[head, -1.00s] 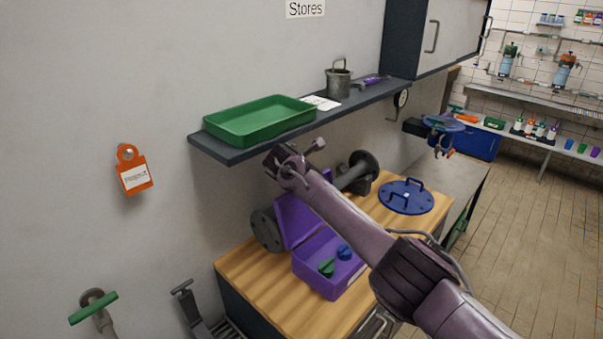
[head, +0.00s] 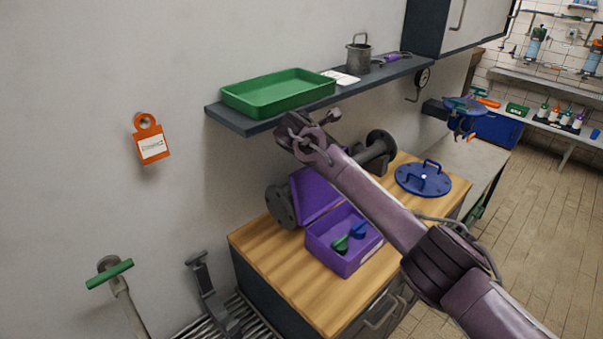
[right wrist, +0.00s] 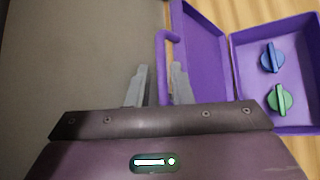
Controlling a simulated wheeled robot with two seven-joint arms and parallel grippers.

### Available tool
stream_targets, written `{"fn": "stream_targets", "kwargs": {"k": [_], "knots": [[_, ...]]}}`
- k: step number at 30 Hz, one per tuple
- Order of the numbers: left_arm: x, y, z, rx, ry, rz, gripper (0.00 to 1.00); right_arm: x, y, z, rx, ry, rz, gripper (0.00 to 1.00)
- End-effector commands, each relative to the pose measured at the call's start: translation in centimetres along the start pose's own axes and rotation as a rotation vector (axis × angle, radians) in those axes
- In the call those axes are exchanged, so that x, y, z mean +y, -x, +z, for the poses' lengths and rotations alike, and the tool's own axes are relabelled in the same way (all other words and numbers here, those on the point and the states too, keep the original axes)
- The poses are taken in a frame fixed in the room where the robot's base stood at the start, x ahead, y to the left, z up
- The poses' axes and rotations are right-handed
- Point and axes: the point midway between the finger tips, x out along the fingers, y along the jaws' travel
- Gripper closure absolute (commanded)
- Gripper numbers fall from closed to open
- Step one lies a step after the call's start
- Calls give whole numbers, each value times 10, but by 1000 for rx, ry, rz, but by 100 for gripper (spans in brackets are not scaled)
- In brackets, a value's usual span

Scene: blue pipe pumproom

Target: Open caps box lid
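The purple caps box (head: 345,262) stands on the wooden worktop, with a blue cap (head: 359,230) and a green cap (head: 341,244) inside. Its purple lid (head: 316,192) is raised and leans back behind the box. The right wrist view also shows the lid (right wrist: 200,45), the blue cap (right wrist: 272,57) and the green cap (right wrist: 280,99). My right gripper (right wrist: 161,75) is open beside the lid. The lid's purple handle (right wrist: 164,45) runs down between the parted fingers, with gaps showing. My left gripper is out of view.
Above the worktop (head: 270,255), a dark shelf (head: 240,124) holds a green tray (head: 280,95) and a metal pot (head: 358,55). A grey flanged pipe (head: 282,206) lies behind the lid. A blue flange cover (head: 422,180) lies to the right.

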Motion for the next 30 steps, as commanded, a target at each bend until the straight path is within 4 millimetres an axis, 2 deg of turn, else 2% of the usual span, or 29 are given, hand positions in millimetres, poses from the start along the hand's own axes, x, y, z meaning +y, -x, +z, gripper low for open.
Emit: {"fn": "stream_targets", "kwargs": {"k": [5, 13, 18, 24, 30], "knots": [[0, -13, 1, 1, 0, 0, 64, -14, 19, -17, 2, 3, 1, 80], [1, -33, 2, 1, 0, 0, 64, -34, 59, -42, 3, 4, 1, 80], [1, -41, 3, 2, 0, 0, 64, -43, 80, -53, 2, 2, 0, 80], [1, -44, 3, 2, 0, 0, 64, -47, 90, -57, 1, 1, -3, 80], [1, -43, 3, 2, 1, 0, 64, -47, 91, -56, 1, 1, -3, 80]]}}
